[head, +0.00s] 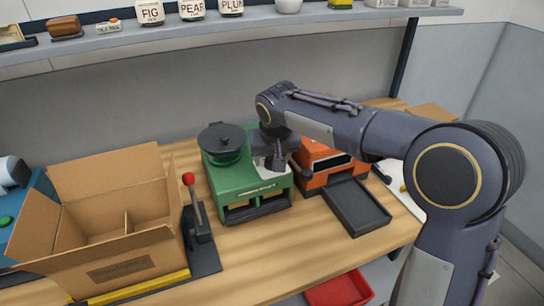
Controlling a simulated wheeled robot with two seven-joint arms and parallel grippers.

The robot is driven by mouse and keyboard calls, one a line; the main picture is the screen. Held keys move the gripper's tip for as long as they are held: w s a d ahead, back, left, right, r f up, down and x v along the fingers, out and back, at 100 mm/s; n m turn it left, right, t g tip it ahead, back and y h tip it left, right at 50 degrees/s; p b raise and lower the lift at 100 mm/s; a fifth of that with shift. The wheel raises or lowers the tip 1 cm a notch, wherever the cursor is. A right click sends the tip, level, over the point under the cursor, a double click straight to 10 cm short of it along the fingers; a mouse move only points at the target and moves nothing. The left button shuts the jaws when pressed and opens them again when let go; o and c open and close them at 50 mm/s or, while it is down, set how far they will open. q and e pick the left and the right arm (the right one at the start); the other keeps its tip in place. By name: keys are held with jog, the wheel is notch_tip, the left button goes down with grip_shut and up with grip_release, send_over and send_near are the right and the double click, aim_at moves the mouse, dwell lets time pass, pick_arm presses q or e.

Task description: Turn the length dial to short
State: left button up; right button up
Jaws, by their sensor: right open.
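A green machine (240,192) stands on the wooden bench, with a round black part with a small knob (222,135) on top at its left and a dark slot low on its front. My right gripper (275,162) is over the right part of the machine's top, beside a pale panel (270,173). It points down and is open; I see nothing held in it. I cannot make out the length dial or its marks; the gripper covers part of the panel. Whether the fingers touch the machine, I cannot tell. My left gripper is not in view.
An open cardboard box (115,255) stands left, beside a red-knobbed lever (195,215). An orange machine (318,160) and a black tray (357,208) are close on the right. A red bin (340,290) sits below the bench edge. A shelf (200,32) with labelled pots runs above.

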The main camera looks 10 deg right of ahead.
jog(key=c, duration=1)
jog(key=shift+o, duration=0.2)
jog(key=shift+n, duration=0.3)
jog(key=n+y+p, duration=0.1)
jog(key=n, duration=0.2)
jog(key=shift+d+r+n+y+p, duration=0.1)
jog(key=shift+d+n+y+p, duration=0.1)
jog(key=shift+n+y+p, duration=0.15)
jog(key=n+y+p, duration=0.1)
jog(key=n, duration=0.2)
jog(key=shift+w+n+g+p, duration=0.1)
jog(key=shift+n+g+p, duration=0.15)
jog(key=shift+g+p, duration=0.15)
jog(key=n+y+p, duration=0.1)
jog(key=n, duration=0.1)
jog(key=n+g+p, duration=0.1)
jog(key=n, duration=0.2)
jog(key=shift+w+d+g+y, duration=0.1)
jog(key=shift+g+y, duration=0.2)
jog(key=shift+y, duration=0.05)
jog(key=shift+n+g+p, duration=0.5)
jog(key=shift+n+p, duration=0.3)
jog(key=shift+n, duration=0.7)
